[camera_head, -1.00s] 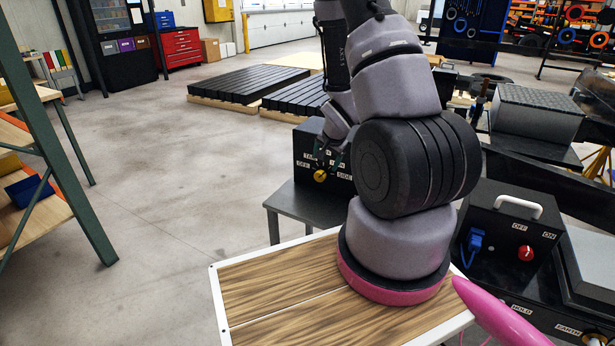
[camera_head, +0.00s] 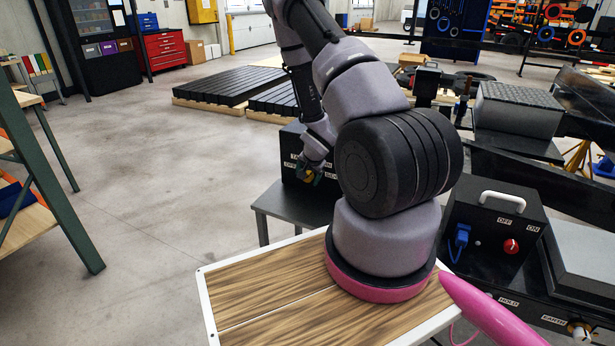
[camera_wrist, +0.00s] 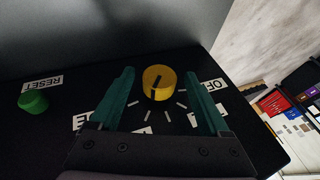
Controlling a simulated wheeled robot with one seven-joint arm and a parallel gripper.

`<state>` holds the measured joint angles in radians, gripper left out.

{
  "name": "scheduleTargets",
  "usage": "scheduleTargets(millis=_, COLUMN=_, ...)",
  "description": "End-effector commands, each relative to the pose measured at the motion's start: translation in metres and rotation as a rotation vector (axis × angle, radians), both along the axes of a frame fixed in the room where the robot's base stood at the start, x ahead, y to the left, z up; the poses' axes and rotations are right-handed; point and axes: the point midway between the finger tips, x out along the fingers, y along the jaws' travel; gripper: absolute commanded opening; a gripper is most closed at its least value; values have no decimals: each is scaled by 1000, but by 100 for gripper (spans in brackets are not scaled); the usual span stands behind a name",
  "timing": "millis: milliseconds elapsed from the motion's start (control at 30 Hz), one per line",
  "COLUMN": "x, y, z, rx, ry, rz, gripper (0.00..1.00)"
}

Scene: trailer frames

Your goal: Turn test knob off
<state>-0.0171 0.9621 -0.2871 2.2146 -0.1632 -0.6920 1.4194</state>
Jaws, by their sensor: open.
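A yellow round knob (camera_wrist: 160,82) with a dark pointer line sits on a black control panel (camera_wrist: 60,135) in the wrist view. White tick marks and labels surround it; an OFF label, partly hidden, lies to its right. My gripper (camera_wrist: 159,73) is open, with one green finger on each side of the knob. I cannot tell whether the fingers touch it. In the head view my gripper (camera_head: 312,172) is at the front of the black box (camera_head: 291,140), largely covering the knob and labels.
A green button (camera_wrist: 33,101) with a RESET label is left of the knob. In the head view, another black box (camera_head: 490,225) with a red knob (camera_head: 511,246) stands at the right. The box with the yellow knob stands on a grey table (camera_head: 285,205). The left floor is open.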

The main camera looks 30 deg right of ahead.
Motion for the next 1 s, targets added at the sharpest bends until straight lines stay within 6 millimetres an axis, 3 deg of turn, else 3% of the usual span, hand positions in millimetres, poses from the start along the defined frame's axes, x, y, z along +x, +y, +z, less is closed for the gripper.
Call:
scheduleTargets(millis=133, x=0, y=0, z=0, rx=0, ry=0, rz=0, gripper=76)
scheduleTargets(millis=333, x=0, y=0, z=0, rx=0, ry=0, rz=0, gripper=0)
scheduleTargets(millis=667, x=1, y=1, z=1, rx=-24, ry=29, rz=1, gripper=0)
scheduleTargets(millis=1000, x=5, y=5, z=1, rx=-163, ry=205, rz=4, gripper=0)
